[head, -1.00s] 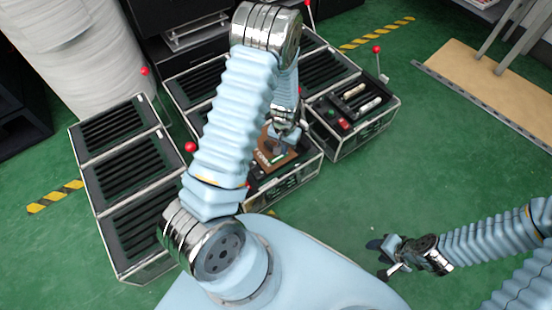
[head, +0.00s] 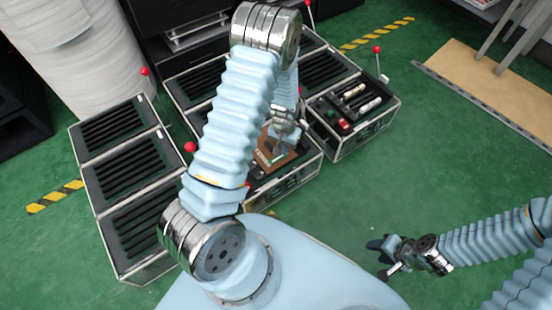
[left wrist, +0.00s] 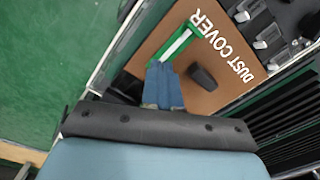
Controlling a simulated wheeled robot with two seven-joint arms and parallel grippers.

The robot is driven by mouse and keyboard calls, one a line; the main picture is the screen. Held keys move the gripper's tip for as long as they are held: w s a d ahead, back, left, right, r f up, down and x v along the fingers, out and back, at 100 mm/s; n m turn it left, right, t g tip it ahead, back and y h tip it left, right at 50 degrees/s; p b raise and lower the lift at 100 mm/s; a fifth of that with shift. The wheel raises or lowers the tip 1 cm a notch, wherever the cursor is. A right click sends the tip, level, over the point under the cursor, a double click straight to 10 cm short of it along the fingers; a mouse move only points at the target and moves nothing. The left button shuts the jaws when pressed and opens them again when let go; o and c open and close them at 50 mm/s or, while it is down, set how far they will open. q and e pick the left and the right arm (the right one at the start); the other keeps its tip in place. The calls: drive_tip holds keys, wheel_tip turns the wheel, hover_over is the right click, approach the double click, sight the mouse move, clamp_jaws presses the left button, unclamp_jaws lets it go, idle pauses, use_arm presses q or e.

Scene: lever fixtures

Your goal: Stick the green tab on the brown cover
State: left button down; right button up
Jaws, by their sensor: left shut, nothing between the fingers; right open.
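The brown cover (left wrist: 222,60), lettered "DUST COVER", lies on a black case; it also shows in the head view (head: 284,160). The green tab (left wrist: 178,42), with a white stripe, lies flat along one edge of the cover in the left wrist view. My left gripper (left wrist: 163,88) is shut and empty, its blue fingertip over the cover beside the tab's lower end. I cannot tell whether it touches. A dark knob-like piece (left wrist: 202,77) is beside the fingertip. In the head view my left gripper (head: 281,146) partly hides the cover. My right gripper (head: 386,257) is open and empty, far from it.
Black slotted cases (head: 130,165) stand at left and behind. Levers with red knobs (head: 376,50) rise from them. A case with switches (head: 352,106) stands right of the cover. Green floor (head: 420,165) is clear in front of my right gripper.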

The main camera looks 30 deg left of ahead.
use_arm(q)
drive_tip(key=shift+f+b, duration=0.7)
drive_tip(key=shift+f, duration=0.2)
idle(0.4)
drive_tip(key=shift+r, duration=0.2)
idle(0.3)
wheel_tip(320, 180, up, 7)
drive_tip(key=p, duration=0.5)
drive_tip(key=shift+f, duration=0.1)
idle(0.4)
